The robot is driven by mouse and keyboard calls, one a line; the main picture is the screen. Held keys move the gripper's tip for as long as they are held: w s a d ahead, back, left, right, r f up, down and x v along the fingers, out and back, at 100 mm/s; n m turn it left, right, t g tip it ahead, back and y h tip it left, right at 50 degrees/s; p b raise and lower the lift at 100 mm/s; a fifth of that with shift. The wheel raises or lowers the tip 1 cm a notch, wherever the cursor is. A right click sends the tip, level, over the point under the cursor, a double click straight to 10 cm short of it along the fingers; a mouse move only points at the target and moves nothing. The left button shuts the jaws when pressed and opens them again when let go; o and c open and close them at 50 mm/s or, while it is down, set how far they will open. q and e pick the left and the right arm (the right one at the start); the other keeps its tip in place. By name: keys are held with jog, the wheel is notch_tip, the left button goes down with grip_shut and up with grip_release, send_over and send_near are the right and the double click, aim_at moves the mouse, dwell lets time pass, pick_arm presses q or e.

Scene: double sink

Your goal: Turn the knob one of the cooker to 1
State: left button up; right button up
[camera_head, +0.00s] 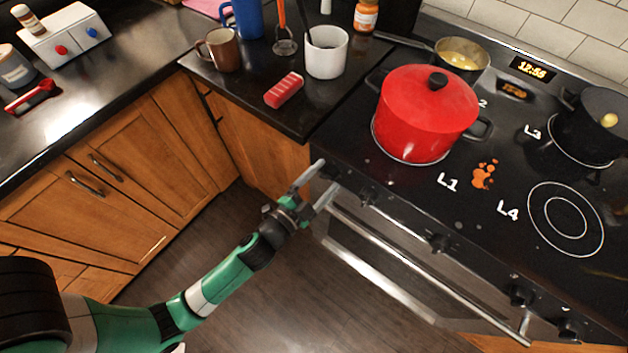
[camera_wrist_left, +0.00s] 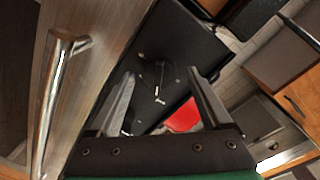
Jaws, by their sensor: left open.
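The cooker (camera_head: 400,190) has a black top with burners marked L1 to L4 and a row of dark knobs along its front edge. The leftmost knob (camera_head: 330,171) is partly hidden by my left gripper (camera_head: 327,176), which is open with its fingertips close to that knob. In the left wrist view, a dark knob (camera_wrist_left: 158,72) shows between the open fingers of my left gripper (camera_wrist_left: 162,75). Contact and the knob's setting cannot be told. Another knob (camera_head: 367,195) sits just to the right. My right gripper is not in view.
A red pot (camera_head: 425,110) stands on burner L1 and a pan (camera_head: 462,55) behind it. A black pot (camera_head: 592,125) stands at L3. The oven handle (camera_head: 430,270) runs below the knobs, near my left gripper. The floor below is clear.

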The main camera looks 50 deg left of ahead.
pick_arm(q)
jog(key=b+v, duration=0.3)
jog(key=v, duration=0.8)
jog(key=shift+s, duration=0.1)
